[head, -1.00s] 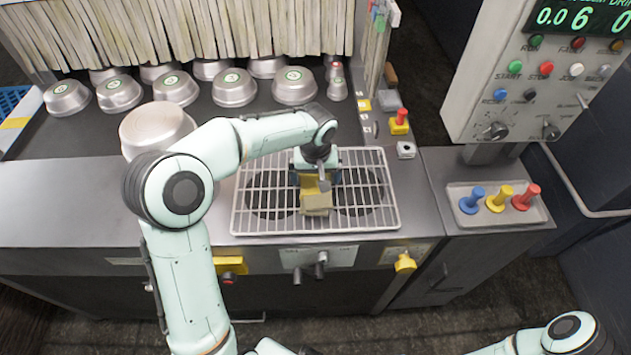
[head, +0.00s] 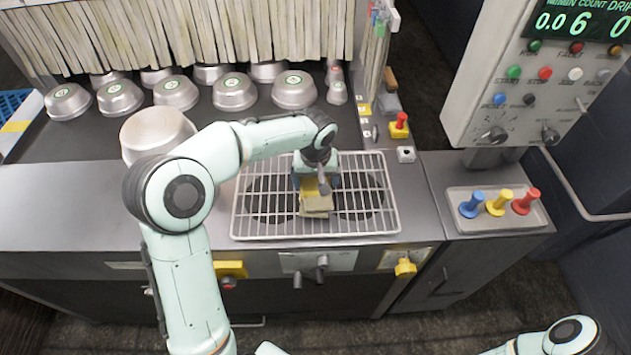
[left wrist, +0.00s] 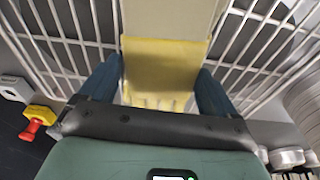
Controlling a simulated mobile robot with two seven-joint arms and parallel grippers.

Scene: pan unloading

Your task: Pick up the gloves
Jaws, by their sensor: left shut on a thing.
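The gloves (head: 316,204) show as a yellow and beige folded piece on the wire rack (head: 375,224). In the left wrist view the gloves (left wrist: 165,68) have a yellow part between the fingers and a beige part beyond. My left gripper (head: 316,184) is over the middle of the rack, its blue fingers shut on the gloves from both sides. In the left wrist view my left gripper (left wrist: 160,82) has a finger on each side of the yellow part. I cannot tell whether the gloves touch the rack. Only my right arm's links show at the lower right; its gripper is out of view.
Several metal pans (head: 234,92) stand on the dark surface behind, below a strip curtain (head: 200,30). A larger pan (head: 155,130) is beside my left arm. A control panel (head: 545,80) stands at the right, above a tray (head: 462,196) of coloured pegs. A red button (head: 400,120) is right of the rack.

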